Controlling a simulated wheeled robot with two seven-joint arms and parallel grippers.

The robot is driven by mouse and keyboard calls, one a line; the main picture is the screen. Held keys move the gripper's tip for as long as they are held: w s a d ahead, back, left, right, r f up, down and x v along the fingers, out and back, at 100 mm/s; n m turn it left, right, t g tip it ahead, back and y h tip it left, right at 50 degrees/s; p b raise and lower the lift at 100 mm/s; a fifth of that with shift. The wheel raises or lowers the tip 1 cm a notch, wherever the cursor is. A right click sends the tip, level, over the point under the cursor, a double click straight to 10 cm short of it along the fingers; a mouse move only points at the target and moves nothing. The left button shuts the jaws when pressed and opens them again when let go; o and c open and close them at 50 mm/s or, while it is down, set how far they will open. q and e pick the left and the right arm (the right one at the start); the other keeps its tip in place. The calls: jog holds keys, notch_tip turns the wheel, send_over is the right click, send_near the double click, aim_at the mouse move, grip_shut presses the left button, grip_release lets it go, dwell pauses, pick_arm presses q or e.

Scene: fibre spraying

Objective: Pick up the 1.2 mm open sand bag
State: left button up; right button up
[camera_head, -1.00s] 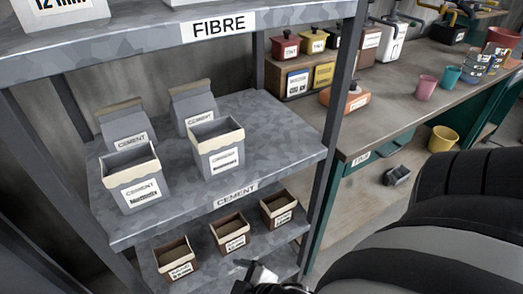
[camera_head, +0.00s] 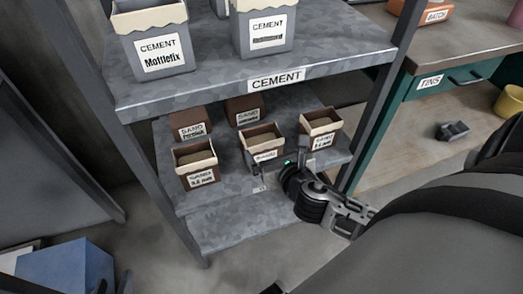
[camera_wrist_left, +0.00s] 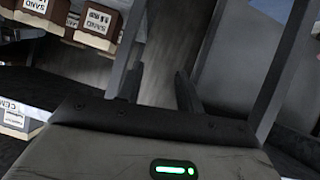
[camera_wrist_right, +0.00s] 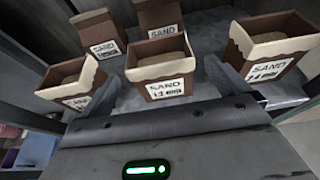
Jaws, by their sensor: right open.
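Open brown sand bags with cream rims stand in a front row on the shelf below the cement. The middle open sand bag (camera_head: 262,147) has a label that seems to read 1.2 in the right wrist view (camera_wrist_right: 160,68), though blurred. My right gripper (camera_head: 278,172) is just in front of it, low. In the right wrist view its fingers (camera_wrist_right: 170,88) are wide apart and empty, with the middle bag beyond the gap. My left gripper's fingers (camera_wrist_left: 160,88) stand apart with nothing between them; I cannot make it out surely in the head view.
The left open bag (camera_head: 196,166) and right open bag (camera_head: 320,128) flank the middle one closely. Closed sand bags (camera_head: 190,124) stand behind. The cement shelf (camera_head: 200,90) overhangs the row. A metal post (camera_head: 372,120) stands at the right. The lower shelf (camera_head: 240,225) is bare.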

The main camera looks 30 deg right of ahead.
aim_at(267, 143)
jog(key=x, duration=0.5)
jog(key=shift+b, duration=0.3)
jog(key=x, duration=0.2)
jog(key=b+x, duration=0.1)
jog(key=x, duration=0.2)
jog(key=shift+a+f, duration=0.15)
jog(key=shift+a, duration=0.1)
jog(key=shift+w, duration=0.1)
jog(key=c, duration=1.2)
pick_arm(q)
jog(key=shift+s+f, duration=0.15)
jog(key=shift+f, duration=0.3)
jog(key=shift+r, duration=0.15)
pick_arm(e)
jog(key=shift+r, duration=0.35)
